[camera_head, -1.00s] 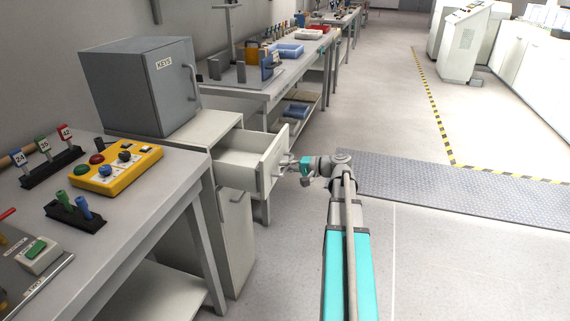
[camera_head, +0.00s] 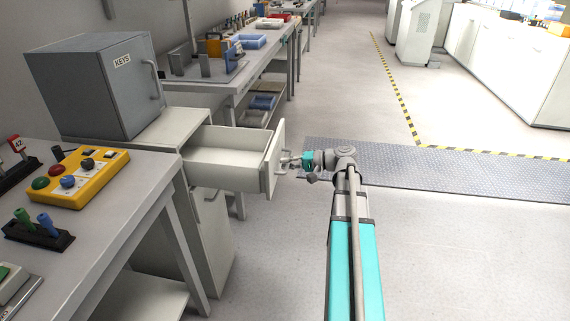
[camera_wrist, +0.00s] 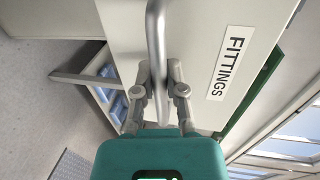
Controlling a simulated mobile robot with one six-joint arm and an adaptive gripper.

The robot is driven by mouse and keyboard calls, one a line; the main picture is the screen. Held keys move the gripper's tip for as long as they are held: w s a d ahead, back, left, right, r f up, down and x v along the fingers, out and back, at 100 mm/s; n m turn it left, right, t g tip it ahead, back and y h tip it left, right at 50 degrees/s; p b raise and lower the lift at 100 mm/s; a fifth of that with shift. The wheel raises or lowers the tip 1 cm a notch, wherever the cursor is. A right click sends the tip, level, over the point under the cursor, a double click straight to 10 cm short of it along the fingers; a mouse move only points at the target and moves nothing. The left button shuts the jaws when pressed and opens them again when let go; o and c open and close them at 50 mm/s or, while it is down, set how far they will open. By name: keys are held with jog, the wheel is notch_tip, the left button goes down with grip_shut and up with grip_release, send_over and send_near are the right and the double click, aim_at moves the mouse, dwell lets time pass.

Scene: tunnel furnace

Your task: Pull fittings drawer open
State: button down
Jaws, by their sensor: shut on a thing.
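The fittings drawer (camera_head: 224,157) is a white drawer pulled out to the right from the white cabinet under the grey key box. Its inside shows from above, and I see nothing in it. In the wrist view the drawer front (camera_wrist: 212,25) carries a "FITTINGS" label (camera_wrist: 226,63) and a metal bar handle (camera_wrist: 156,40). My gripper (camera_wrist: 158,72) is shut on this handle, its two fingers on either side of the bar. In the head view my gripper (camera_head: 290,161) meets the drawer front at the handle, which is partly hidden by it.
A grey key box (camera_head: 97,85) stands on the cabinet. A workbench (camera_head: 150,180) with a yellow button panel (camera_head: 77,178) is at the left. Further benches stand behind the drawer. The floor (camera_head: 440,240) on the right is clear, with a grey ridged mat (camera_head: 430,172).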

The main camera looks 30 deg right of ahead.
jog(key=shift+a, duration=0.15)
jog(key=c, duration=0.8)
grip_release()
jog(key=shift+o, duration=0.6)
